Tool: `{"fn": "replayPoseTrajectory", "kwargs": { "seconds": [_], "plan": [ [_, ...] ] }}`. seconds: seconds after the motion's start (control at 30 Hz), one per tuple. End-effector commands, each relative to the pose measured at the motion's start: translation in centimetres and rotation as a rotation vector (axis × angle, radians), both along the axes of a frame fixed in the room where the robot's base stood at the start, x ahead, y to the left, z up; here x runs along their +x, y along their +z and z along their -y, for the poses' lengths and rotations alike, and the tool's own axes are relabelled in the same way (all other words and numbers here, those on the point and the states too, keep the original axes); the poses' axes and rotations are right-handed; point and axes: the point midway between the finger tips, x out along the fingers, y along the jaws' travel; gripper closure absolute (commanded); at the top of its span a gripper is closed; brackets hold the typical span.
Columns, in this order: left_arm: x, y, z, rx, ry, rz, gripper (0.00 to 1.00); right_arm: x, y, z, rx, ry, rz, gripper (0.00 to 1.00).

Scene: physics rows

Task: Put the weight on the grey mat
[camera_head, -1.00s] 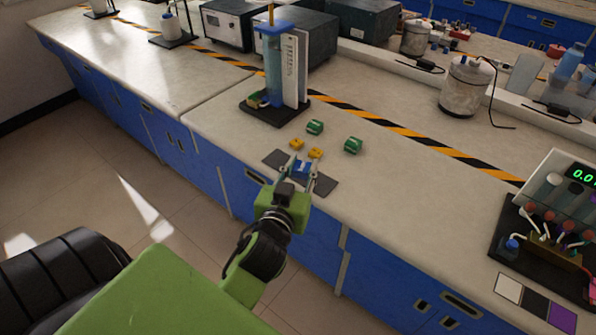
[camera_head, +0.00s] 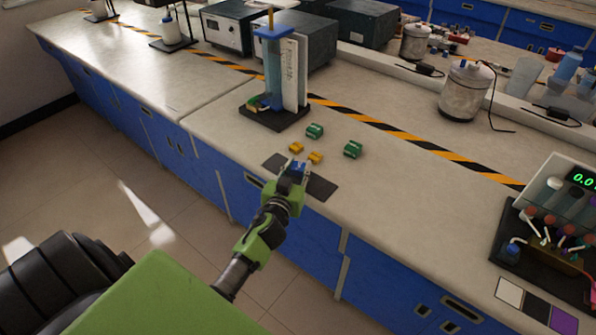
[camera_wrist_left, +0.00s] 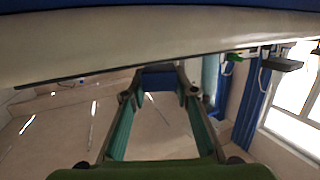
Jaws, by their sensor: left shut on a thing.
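My left gripper (camera_head: 297,170) is shut on a blue weight (camera_head: 299,167) at the front edge of the bench. The blue weight also shows between the fingertips in the left wrist view (camera_wrist_left: 158,77). A dark grey mat (camera_head: 320,187) lies at the bench's front edge and shows on both sides of the gripper. The gripper and weight hide its middle, so I cannot tell if it is one piece. The weight is over or just behind this middle; I cannot tell whether it touches. My right gripper is not in view.
Two yellow blocks (camera_head: 315,158) and two green blocks (camera_head: 353,149) stand just behind the mat. A blue column apparatus (camera_head: 272,75) on a black base is farther back. A rack with a display (camera_head: 560,215) stands at the right. The bench between is clear.

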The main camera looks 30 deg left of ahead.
Motion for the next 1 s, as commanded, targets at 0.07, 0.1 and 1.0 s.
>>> {"fn": "replayPoseTrajectory", "kwargs": {
  "seconds": [0.07,0.1,1.0],
  "plan": [
    [0.06,-0.81,0.01,-0.001,0.000,0.003,1.00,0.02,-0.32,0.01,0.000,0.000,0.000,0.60],
    [0.06,-0.98,0.00,0.000,0.000,0.003,1.00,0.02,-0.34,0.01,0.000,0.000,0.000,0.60],
    [0.00,-0.92,0.01,0.000,0.000,0.001,0.56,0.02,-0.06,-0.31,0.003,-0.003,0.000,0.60]
  ]
}}
